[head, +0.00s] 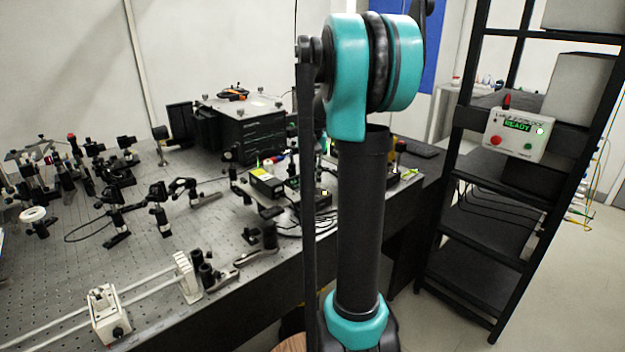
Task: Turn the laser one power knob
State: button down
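I cannot pick out the laser one power knob in the head view; it is too small to tell or hidden. A black box with a yellow label (267,182), possibly a laser unit, sits on the optical bench (62,268). Next to it, a second dark box with a small lit yellowish spot (325,193) is partly behind my arm. My upright arm, with teal joints and a black tube, stands in front of the bench's right part and hides some of it. My gripper is not in view.
A white control box (517,135) with a green READY display, a red button and a green button is on the black shelf rack (483,258) at right. Optics mounts (159,207) crowd the bench. A white rail device (106,314) is at front left. Floor shows at lower right.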

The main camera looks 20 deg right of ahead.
aim_at(313, 182)
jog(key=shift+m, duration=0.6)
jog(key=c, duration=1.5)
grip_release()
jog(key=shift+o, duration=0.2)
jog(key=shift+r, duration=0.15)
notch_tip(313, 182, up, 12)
